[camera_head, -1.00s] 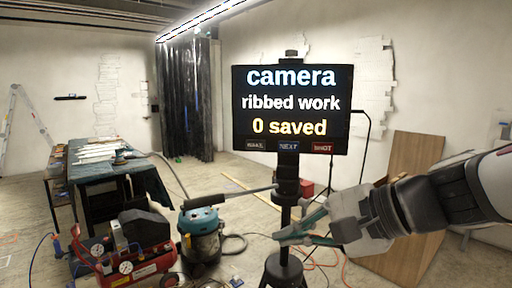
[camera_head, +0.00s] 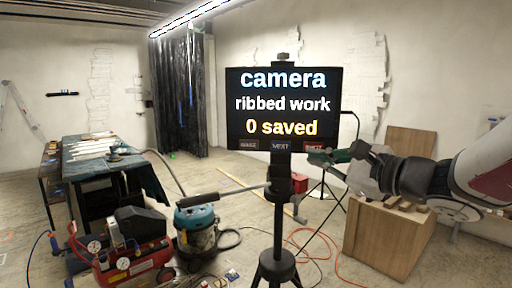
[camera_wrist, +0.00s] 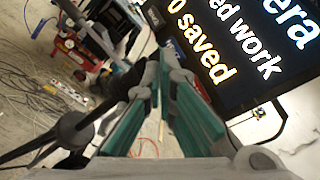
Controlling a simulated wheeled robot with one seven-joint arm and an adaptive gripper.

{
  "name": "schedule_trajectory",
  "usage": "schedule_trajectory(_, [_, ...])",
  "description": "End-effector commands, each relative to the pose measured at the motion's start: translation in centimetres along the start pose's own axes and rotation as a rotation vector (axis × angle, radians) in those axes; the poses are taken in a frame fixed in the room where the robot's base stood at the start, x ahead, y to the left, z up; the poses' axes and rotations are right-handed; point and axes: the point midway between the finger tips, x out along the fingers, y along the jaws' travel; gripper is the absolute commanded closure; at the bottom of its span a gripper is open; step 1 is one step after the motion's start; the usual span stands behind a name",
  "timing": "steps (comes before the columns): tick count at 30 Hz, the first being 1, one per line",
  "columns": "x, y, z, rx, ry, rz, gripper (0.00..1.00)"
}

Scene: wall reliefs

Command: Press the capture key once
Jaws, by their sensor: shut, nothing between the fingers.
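The black camera screen (camera_head: 283,108) stands on a tripod and reads "camera", "ribbed work", "0 saved". Along its lower edge are a dark key at left (camera_head: 248,144), a blue NEXT key (camera_head: 281,146) and a red key (camera_head: 322,145), whose label read SHOT a second ago. My gripper (camera_head: 314,157) is shut and empty, its tips just below the red key and overlapping its lower part in this view. I cannot tell whether they touch it.
The tripod (camera_head: 278,215) with its sideways handle (camera_head: 225,193) stands below the screen. A wooden box (camera_head: 385,235) is under my arm at right. A red compressor (camera_head: 125,262), a teal vacuum (camera_head: 196,230) and a work table (camera_head: 92,170) are at left. Cables cross the floor.

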Motion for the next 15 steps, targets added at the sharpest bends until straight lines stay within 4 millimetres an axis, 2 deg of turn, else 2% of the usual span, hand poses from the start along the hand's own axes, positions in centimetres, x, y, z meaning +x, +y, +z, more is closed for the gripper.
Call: schedule_trajectory(15, [4.5, -3.1, -3.4, 0.0, -0.001, 0.0, 1.0])
